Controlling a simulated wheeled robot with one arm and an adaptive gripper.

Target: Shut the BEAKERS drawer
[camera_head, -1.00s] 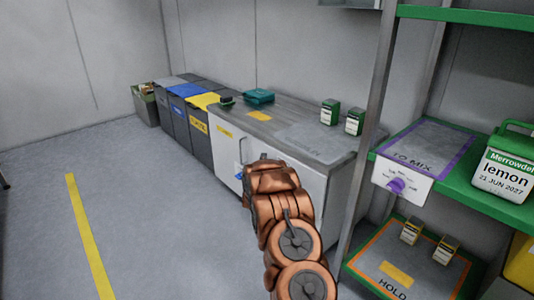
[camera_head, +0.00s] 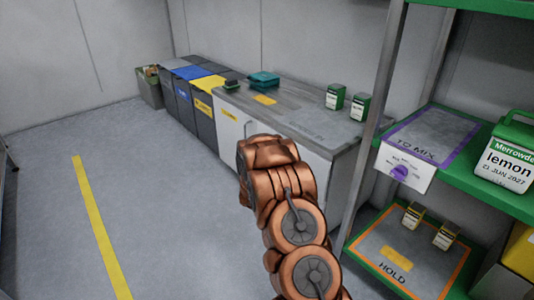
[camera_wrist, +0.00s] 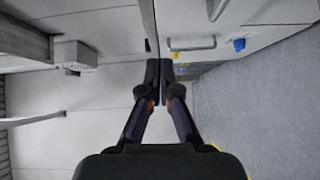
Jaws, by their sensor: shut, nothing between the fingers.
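No lettering reading BEAKERS can be made out, so I cannot tell which front is that drawer. The white cabinet (camera_head: 232,132) stands under a grey worktop in the head view, its front largely hidden by my arm. In the wrist view its pale front (camera_wrist: 180,20) shows at the top, with a bar handle (camera_wrist: 190,46), a second handle (camera_wrist: 215,10) and a blue item (camera_wrist: 239,44). My gripper (camera_wrist: 165,68) is shut and empty, its tips near the cabinet front; contact cannot be told. In the head view my arm hides the gripper.
Bins (camera_head: 205,104) stand in a row left of the cabinet. A teal item (camera_head: 263,79) and two green-topped boxes (camera_head: 335,97) are on the worktop. A green shelf rack (camera_head: 455,172) stands close on the right. The floor (camera_head: 170,190) on the left is clear, with a yellow line.

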